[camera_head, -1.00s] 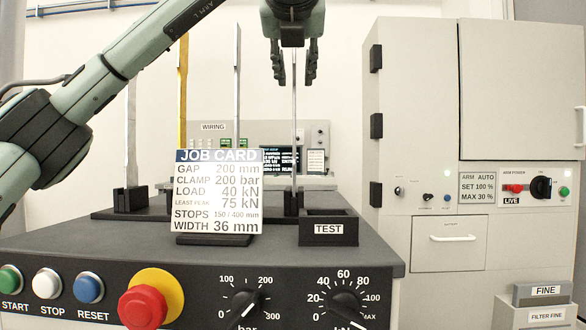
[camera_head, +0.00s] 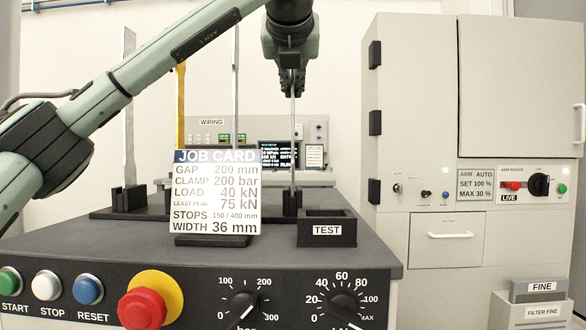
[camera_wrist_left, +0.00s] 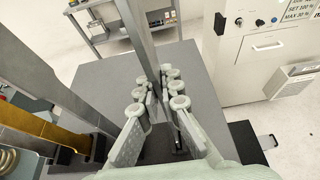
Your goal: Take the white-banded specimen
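Several tall flat specimens stand upright in black holders on the dark bench top. The rightmost strip (camera_head: 293,140) is grey, shows almost edge-on in the head view and stands in a black holder (camera_head: 292,200). I make out no white band on it. My left gripper (camera_head: 293,92) points down over this strip with its fingers drawn in on its upper part. In the left wrist view the strip (camera_wrist_left: 138,35) runs between the fingers (camera_wrist_left: 158,88), which hide part of it. Other strips are grey (camera_head: 129,110), yellow (camera_head: 180,105) and grey (camera_head: 235,90). My right gripper is out of view.
The job card (camera_head: 217,192) stands in front of the strips. A black TEST tray (camera_head: 327,230) lies right of it. Buttons and dials line the front panel (camera_head: 205,290), with a red emergency knob (camera_head: 142,308). A tall cabinet (camera_head: 415,110) stands at right.

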